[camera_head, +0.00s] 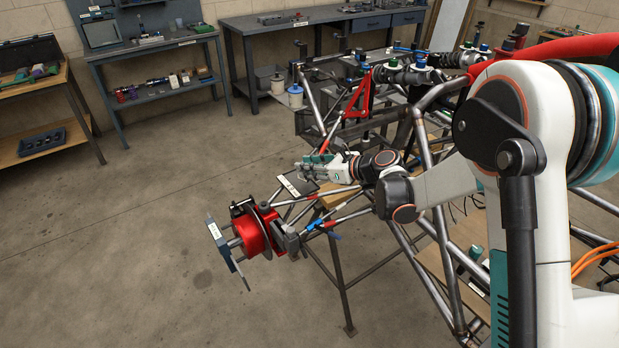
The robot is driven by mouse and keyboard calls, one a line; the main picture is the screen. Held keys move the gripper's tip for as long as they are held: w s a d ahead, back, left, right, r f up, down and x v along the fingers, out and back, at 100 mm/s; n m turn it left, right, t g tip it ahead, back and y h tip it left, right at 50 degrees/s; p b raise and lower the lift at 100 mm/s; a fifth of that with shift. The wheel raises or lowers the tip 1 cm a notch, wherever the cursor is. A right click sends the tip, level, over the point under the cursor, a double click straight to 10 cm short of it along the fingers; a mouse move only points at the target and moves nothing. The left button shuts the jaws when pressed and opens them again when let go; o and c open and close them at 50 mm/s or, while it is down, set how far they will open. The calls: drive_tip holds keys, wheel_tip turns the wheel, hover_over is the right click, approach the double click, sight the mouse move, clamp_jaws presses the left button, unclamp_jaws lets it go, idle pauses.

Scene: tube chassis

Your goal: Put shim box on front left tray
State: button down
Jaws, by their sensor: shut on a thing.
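My gripper (308,167) is at the end of my white arm, over the front left part of the tube chassis, with its fingers pointing left. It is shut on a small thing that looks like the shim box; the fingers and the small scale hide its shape. A dark flat tray with a white label (289,186), which looks like the front left tray, lies just below and to the left of the fingers. I cannot read its label or tell whether the held thing touches it.
A red brake-like hub (252,236) with a labelled plate sticks out at the chassis's front left. A tan block (335,197) lies below my wrist. Chassis tubes (433,215) surround my forearm. Workbenches (155,60) line the back wall. The floor at left is clear.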

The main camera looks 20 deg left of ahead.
sight(310, 180)
drive_tip(key=shift+f+b, duration=0.4)
drive_tip(key=shift+f, duration=1.2)
drive_tip(key=shift+f, duration=0.2)
drive_tip(key=c, duration=1.4)
unclamp_jaws()
drive_tip(key=shift+o, duration=0.2)
drive_tip(key=shift+r, duration=0.15)
drive_tip(key=shift+d+r, duration=0.15)
drive_tip(key=shift+r, duration=0.05)
drive_tip(key=p+v, duration=0.2)
drive_tip(key=v, duration=0.9)
drive_tip(key=shift+d+p, duration=0.3)
drive_tip(key=shift+p, duration=0.1)
drive_tip(key=shift+s+r, duration=0.1)
